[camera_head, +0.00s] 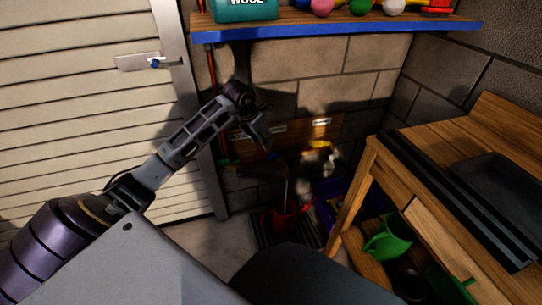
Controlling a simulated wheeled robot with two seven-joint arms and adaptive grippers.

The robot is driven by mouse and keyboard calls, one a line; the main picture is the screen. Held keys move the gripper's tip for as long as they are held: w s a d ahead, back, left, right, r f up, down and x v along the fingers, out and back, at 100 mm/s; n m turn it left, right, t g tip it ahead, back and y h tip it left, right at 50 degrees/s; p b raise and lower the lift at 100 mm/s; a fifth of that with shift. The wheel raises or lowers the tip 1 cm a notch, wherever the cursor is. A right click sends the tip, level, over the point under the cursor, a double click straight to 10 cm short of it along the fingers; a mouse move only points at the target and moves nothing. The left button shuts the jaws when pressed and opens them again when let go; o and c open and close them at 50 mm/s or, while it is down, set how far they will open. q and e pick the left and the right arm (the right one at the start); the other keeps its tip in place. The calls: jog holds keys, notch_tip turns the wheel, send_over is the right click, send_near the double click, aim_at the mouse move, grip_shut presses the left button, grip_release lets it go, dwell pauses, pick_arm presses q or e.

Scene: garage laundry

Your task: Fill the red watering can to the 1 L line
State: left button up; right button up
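A red watering can (286,221) stands low in the back corner, on a dark slatted tray (264,238) on the floor. It is small and in shadow, so its level marks and any water inside cannot be seen. My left gripper (262,137) hangs in front of the back wall, above the red can and a little to its left, well apart from it. Its fingers are dark and blurred, so their opening cannot be told. A yellow-topped fitting (320,144) on the wall above and right of the can may be a tap. My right gripper does not show.
A wooden workbench (368,165) stands at the right, with a green watering can (390,238) on its lower shelf. A purple crate (326,212) sits beside the red can.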

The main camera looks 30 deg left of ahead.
aim_at(272, 156)
pick_arm(q)
jog(key=b+x, duration=0.3)
jog(key=x, duration=0.6)
jog(key=shift+w+f, duration=0.1)
jog(key=shift+f, duration=0.3)
jog(key=shift+b+x, duration=0.55)
jog(key=shift+x, duration=0.7)
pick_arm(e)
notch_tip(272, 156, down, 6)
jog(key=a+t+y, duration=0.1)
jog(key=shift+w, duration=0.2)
pick_arm(q)
grip_shut()
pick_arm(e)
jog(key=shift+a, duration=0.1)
